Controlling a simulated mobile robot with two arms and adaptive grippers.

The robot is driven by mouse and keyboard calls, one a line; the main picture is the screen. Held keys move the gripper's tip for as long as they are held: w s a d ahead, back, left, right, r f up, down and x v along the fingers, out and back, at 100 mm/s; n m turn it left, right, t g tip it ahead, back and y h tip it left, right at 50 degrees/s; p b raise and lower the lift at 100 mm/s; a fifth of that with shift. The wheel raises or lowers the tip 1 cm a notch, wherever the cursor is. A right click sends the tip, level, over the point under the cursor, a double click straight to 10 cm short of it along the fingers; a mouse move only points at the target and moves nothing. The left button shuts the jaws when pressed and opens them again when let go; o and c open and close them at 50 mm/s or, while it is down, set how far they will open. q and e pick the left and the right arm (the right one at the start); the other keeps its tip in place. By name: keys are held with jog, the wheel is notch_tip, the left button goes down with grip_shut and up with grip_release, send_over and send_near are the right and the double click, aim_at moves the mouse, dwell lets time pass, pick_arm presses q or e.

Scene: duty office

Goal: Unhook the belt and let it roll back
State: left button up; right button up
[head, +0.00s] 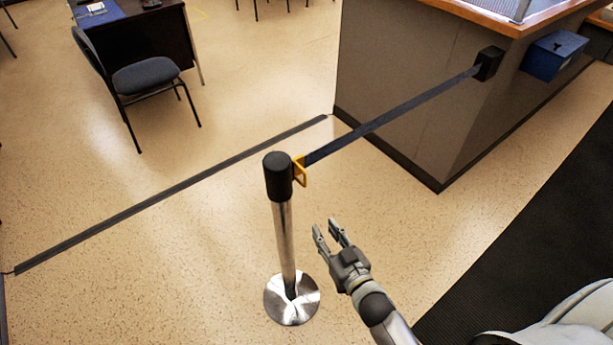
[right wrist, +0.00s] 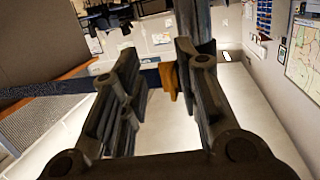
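A dark blue belt (head: 390,117) is stretched taut from a black wall box (head: 489,63) on the counter's side to the black head (head: 277,177) of a chrome post (head: 286,240). Its yellow end clip (head: 301,172) sits at the post head. My right gripper (head: 327,226) is open and empty, to the right of the post and below the clip in the head view. In the right wrist view the yellow clip (right wrist: 170,79) and part of the belt (right wrist: 149,79) show between the spread fingers, apparently beyond them. My left gripper is not in view.
The post stands on a round chrome base (head: 292,306). The grey counter (head: 400,90) with a blue box (head: 553,55) is at the right. A dark floor strip (head: 170,197) runs behind the post. A chair (head: 146,77) and desk stand at back left. Open floor surrounds the post.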

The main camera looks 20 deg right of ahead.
jog(key=t, duration=0.2)
send_near(303, 172)
notch_tip(303, 172, down, 3)
jog(key=s, duration=0.2)
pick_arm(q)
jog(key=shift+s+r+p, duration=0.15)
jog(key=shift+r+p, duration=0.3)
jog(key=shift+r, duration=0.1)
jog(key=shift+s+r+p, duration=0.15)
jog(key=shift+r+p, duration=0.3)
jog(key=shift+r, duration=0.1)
pick_arm(e)
jog(key=w, duration=1)
jog(key=shift+w+a+y, duration=0.25)
jog(key=shift+a+y, duration=0.05)
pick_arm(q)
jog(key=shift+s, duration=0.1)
pick_arm(e)
jog(key=shift+r, duration=0.1)
grip_shut()
